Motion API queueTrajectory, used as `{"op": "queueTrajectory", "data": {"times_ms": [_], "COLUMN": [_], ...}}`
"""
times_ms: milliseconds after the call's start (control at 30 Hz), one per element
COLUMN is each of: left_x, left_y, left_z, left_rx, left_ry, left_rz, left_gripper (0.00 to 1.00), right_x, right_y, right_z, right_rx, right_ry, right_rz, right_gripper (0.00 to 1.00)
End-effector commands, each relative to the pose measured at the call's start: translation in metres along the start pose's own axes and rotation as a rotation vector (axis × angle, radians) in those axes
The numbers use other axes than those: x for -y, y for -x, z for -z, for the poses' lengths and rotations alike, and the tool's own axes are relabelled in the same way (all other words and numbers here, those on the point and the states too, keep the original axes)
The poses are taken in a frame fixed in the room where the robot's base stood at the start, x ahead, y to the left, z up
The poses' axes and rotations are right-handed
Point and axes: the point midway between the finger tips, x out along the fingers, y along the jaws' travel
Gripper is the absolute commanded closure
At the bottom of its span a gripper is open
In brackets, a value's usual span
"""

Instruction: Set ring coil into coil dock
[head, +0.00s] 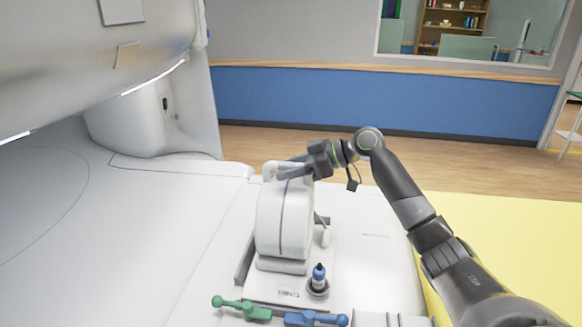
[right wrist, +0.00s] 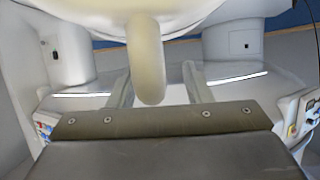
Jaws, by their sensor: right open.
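The ring coil (head: 284,220) is a white, thick upright body with a dark seam and a handle loop (head: 284,166) on top. It stands upright on the coil dock (head: 285,292), a pale plate with a dark side rail. I cannot tell whether it is fully seated. My right gripper (head: 283,171) is at the handle, reaching in from the right. In the right wrist view its two fingers (right wrist: 157,88) are open, with the cream handle bar (right wrist: 148,70) between them. My left gripper is not in view.
A blue-topped knob (head: 319,276) stands at the dock's front right. A green lever (head: 240,308) and a blue lever (head: 315,319) lie along the front edge. The large white magnet (head: 95,60) fills the left. The white surface right of the coil is mostly clear.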

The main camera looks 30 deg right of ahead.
Motion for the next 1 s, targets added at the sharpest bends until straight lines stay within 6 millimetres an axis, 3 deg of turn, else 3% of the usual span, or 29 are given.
{"op": "queueTrajectory", "data": {"times_ms": [267,1000], "left_x": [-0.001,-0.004], "left_y": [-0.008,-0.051], "left_z": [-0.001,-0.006], "left_rx": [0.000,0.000], "left_ry": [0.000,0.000], "left_rz": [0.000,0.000], "left_gripper": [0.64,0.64], "right_x": [-0.001,0.000], "right_y": [0.018,0.149], "right_z": [-0.002,-0.001], "right_rx": [0.000,-0.002], "right_ry": [0.003,0.002], "right_rz": [-0.004,-0.004], "right_gripper": [0.55,0.55]}}
